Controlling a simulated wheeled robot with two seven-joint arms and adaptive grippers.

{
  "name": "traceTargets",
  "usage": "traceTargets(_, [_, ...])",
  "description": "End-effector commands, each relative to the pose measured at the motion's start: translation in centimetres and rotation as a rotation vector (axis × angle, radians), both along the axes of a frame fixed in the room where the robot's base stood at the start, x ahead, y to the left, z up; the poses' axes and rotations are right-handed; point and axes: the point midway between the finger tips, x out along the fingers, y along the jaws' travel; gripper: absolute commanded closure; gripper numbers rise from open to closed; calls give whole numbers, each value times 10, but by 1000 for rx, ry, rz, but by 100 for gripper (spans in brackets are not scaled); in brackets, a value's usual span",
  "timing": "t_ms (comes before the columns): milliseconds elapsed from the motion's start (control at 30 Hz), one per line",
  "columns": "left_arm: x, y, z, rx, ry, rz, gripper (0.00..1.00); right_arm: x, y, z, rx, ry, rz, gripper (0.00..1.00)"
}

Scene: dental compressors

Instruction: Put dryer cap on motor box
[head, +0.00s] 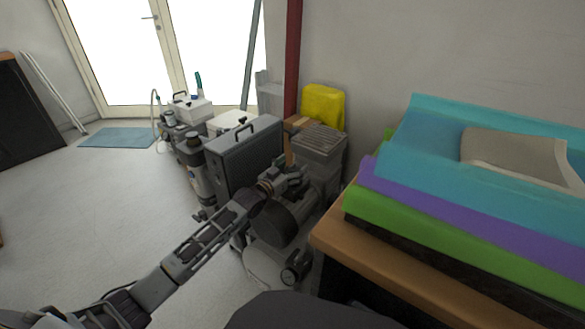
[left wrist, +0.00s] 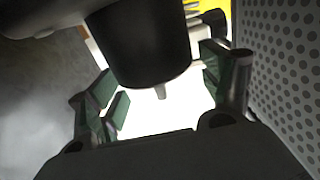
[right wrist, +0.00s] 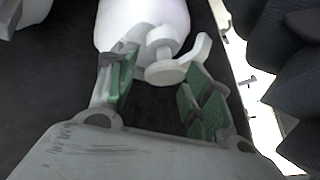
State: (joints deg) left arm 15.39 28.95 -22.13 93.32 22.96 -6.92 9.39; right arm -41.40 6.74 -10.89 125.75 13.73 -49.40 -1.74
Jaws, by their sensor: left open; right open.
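My left gripper (head: 292,177) reaches in among the compressors, beside a grey case with a handle (head: 245,155); I cannot tell whether this case is the motor box. In the left wrist view the left gripper (left wrist: 162,88) is open, with a dark, slightly tapered cylinder (left wrist: 150,48) between and beyond its fingers. This may be the dryer cap; I cannot tell for sure, nor whether the fingers touch it. My right gripper (right wrist: 155,85) is open around the space before a pale knob (right wrist: 165,72) on a white cylinder (right wrist: 140,22).
A perforated panel (left wrist: 278,65) stands close to the left gripper's right side. A wooden-edged table (head: 360,250) with coloured sheets (head: 430,215) fills the right. A pressure gauge (head: 294,272) sits low near the table. A yellow container (head: 323,105) stands behind.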

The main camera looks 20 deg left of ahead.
Motion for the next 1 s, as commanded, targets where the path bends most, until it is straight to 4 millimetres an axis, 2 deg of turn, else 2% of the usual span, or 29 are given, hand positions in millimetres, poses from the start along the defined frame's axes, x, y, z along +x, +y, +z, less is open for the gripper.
traceTargets(467, [-5, 2, 3, 0, 1, 1, 21, -1, 0, 2, -5, 6, 3, 50])
traceTargets(1000, [-41, 15, 3, 1, 2, 0, 21, -1, -4, 30, -44, 41, 27, 50])
